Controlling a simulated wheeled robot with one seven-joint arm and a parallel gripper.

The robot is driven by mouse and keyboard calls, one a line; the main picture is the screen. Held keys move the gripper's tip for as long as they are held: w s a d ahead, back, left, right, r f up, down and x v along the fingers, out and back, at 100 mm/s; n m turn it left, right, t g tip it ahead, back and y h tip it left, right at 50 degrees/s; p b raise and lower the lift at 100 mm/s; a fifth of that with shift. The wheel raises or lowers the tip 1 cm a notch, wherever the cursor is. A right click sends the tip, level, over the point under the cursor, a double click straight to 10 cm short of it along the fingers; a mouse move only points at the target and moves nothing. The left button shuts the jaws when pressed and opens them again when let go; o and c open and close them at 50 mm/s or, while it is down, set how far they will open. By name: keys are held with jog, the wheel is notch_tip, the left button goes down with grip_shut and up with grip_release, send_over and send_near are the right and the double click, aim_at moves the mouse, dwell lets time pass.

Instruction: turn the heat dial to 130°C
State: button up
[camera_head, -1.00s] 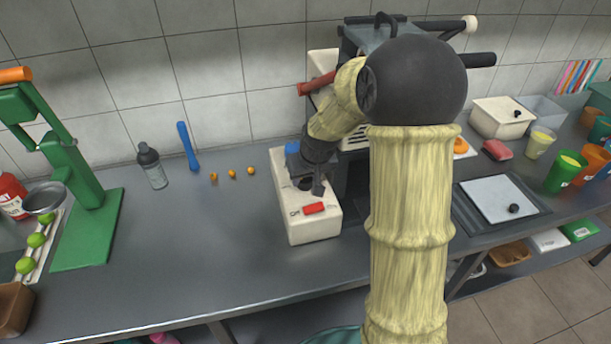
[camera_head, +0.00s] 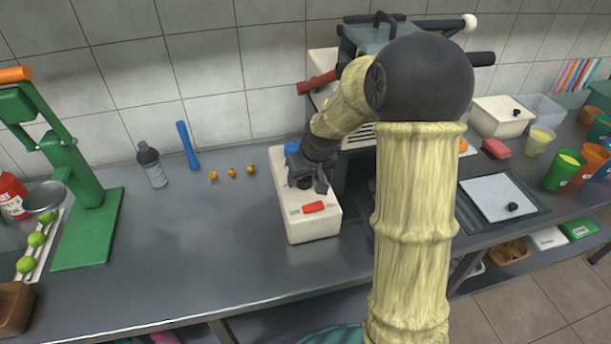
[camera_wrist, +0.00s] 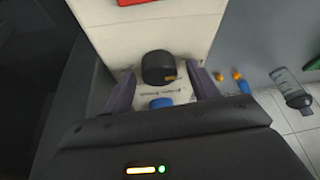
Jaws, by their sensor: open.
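The heat dial is a round black knob (camera_wrist: 158,67) with a small orange mark, on top of a cream control box (camera_head: 313,228). My gripper (camera_wrist: 160,74) is open above the box, with one finger on each side of the dial in the wrist view and a gap showing on both sides. In the head view my gripper (camera_head: 311,181) hangs over the middle of the box and mostly hides the dial. The printed marks around the dial are too small to read.
A red switch (camera_head: 314,207) sits on the near end of the box and a blue part (camera_wrist: 160,103) beyond the dial. The press (camera_head: 385,40) stands behind my arm. Small orange fruits (camera_head: 232,173) and a bottle (camera_head: 152,166) are to the left.

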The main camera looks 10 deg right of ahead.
jog(key=shift+m, duration=0.4)
